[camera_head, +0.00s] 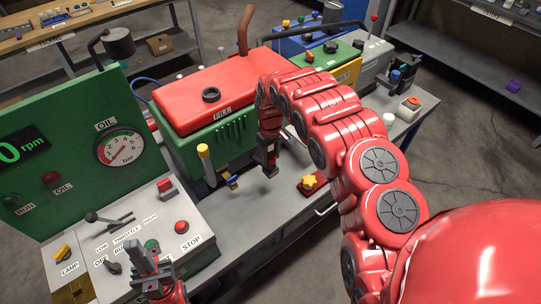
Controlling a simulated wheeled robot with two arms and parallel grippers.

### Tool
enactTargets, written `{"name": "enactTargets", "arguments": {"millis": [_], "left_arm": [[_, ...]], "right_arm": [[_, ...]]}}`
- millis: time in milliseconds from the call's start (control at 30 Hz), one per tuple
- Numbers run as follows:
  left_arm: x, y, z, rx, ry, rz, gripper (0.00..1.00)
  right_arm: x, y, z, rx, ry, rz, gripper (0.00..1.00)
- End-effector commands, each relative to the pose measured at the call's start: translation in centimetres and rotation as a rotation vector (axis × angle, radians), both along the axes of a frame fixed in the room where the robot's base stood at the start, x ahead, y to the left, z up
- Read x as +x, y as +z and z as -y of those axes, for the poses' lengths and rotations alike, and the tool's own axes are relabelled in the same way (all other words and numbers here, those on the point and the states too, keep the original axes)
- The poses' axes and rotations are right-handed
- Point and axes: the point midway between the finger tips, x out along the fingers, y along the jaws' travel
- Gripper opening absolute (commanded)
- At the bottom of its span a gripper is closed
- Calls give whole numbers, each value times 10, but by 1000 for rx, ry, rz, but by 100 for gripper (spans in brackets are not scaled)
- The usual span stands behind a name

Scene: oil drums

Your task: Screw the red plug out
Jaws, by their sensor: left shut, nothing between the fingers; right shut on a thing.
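The green engine housing (222,140) with a red top tank (205,92) stands on the grey bench. My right gripper (269,168) reaches down in front of the housing's right end. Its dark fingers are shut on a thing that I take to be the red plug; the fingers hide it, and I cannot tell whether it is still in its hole. My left gripper (148,258) is shut and empty at the bottom left, in front of the control box, well apart from the housing.
A control box (168,222) with switches and a red stop button (181,227) stands at the left, before a green gauge panel (75,165). A yellow knob (309,182) on a red base is right of my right gripper.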

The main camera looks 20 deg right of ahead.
Motion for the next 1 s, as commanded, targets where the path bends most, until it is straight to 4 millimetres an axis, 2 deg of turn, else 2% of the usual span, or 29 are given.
{"name": "enactTargets", "arguments": {"millis": [33,100,300,367,500,600,1000], "left_arm": [[0,0,0,0,0,0,0],[0,0,0,0,0,0,0],[0,4,0,0,0,0,0],[0,12,0,0,0,0,0],[0,30,0,0,0,0,0],[0,30,0,0,0,0,0],[0,33,0,0,0,0,0]], "right_arm": [[0,0,0,0,0,1,12],[0,0,0,0,0,1,0],[0,2,0,0,32,1,0],[1,5,0,0,105,2,0],[0,5,1,1,359,0,0],[1,2,0,0,468,1,0],[1,8,1,-2,458,2,0]]}}
